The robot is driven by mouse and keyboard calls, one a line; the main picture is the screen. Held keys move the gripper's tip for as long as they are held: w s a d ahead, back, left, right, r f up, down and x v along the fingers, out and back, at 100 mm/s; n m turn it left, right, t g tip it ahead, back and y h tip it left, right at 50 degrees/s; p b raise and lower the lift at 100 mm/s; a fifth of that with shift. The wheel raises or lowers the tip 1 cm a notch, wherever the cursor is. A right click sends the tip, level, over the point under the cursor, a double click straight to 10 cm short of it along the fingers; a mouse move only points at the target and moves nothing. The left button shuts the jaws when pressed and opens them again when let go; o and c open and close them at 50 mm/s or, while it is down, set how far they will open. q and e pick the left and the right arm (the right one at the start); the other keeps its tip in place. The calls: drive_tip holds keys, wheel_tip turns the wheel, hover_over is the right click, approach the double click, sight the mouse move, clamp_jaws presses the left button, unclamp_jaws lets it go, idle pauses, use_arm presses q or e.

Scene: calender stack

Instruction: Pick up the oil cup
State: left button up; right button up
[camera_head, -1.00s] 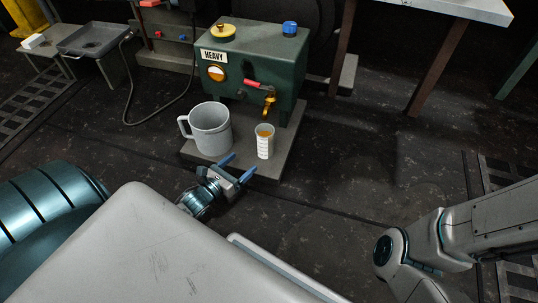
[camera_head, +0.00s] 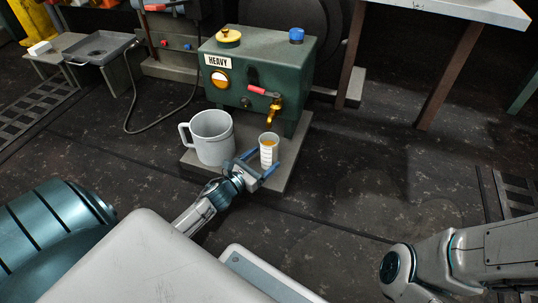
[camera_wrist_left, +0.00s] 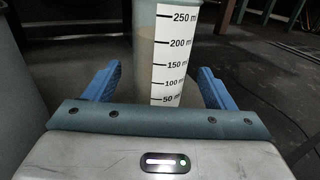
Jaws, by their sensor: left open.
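The oil cup (camera_head: 269,150) is a small translucent measuring cup with a white scale and amber oil inside. It stands upright on the low grey platform (camera_head: 292,165) below the tap (camera_head: 274,112). My left gripper (camera_head: 261,164) is open, its blue fingers on either side of the cup's lower part. In the left wrist view the cup (camera_wrist_left: 168,60) stands between the two fingertips (camera_wrist_left: 160,88), with visible gaps on both sides. My right gripper is out of view; only part of my right arm shows.
A large grey mug (camera_head: 212,138) stands close left of the cup. A green tank marked HEAVY (camera_head: 258,72) with a red-handled tap stands behind. A metal tray (camera_head: 97,48) is at far left and a table (camera_head: 470,10) at upper right.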

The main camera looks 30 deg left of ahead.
use_arm(q)
drive_tip(key=shift+w+d, duration=0.2)
drive_tip(key=shift+w, duration=1.2)
drive_tip(key=c, duration=1.3)
drive_tip(key=shift+r+p, duration=0.1)
drive_tip(key=shift+p, duration=0.2)
